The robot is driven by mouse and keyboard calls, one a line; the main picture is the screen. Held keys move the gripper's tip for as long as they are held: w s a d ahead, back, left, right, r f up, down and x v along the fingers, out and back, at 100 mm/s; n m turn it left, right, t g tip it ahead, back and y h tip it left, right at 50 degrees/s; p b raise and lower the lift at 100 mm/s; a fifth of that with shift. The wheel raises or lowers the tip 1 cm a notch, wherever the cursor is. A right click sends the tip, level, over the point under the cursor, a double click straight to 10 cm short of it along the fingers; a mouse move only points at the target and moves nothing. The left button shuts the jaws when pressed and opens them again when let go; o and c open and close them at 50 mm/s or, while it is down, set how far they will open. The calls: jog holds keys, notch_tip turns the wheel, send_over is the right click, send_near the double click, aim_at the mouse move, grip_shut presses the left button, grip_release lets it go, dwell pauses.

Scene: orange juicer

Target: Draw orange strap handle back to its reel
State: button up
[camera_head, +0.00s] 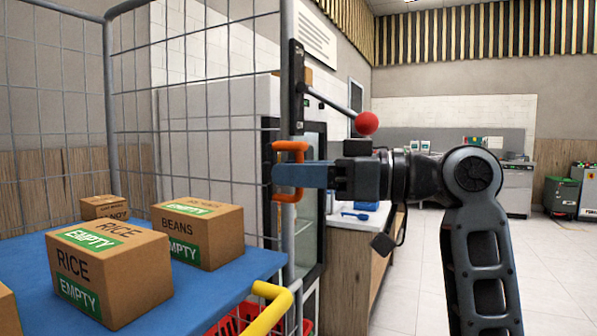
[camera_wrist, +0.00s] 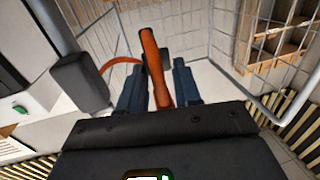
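The orange handle (camera_head: 290,172) is upright beside the wire mesh cage in the head view. My gripper (camera_head: 300,174) reaches it from the right, with its blue fingers level at the handle's middle. In the wrist view, the handle's orange bar (camera_wrist: 154,64) runs between the two fingers of my gripper (camera_wrist: 158,82). The fingers are close on both sides of the bar and look shut on it, though the contact surfaces are hidden. A curved orange piece (camera_wrist: 118,67) extends left behind the bar. I cannot make out the reel clearly.
A lever with a red ball (camera_head: 366,123) stands just above my gripper. Cartons, including a rice box (camera_head: 110,275) and a beans box (camera_head: 197,235), sit on the blue shelf (camera_head: 216,283) at left. A yellow bar (camera_head: 265,312) is below.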

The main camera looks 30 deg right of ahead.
jog(key=shift+c, duration=0.5)
grip_shut()
jog(key=shift+w+d+b, duration=0.2)
jog(key=shift+w+d, duration=0.45)
jog(key=shift+d, duration=0.3)
jog(key=shift+w+d+b, duration=0.15)
jog(key=shift+w+d, duration=0.5)
jog(key=shift+d, duration=0.25)
jog(key=shift+o, duration=0.5)
grip_release()
jog(key=v, duration=0.8)
jog(key=shift+b, duration=0.45)
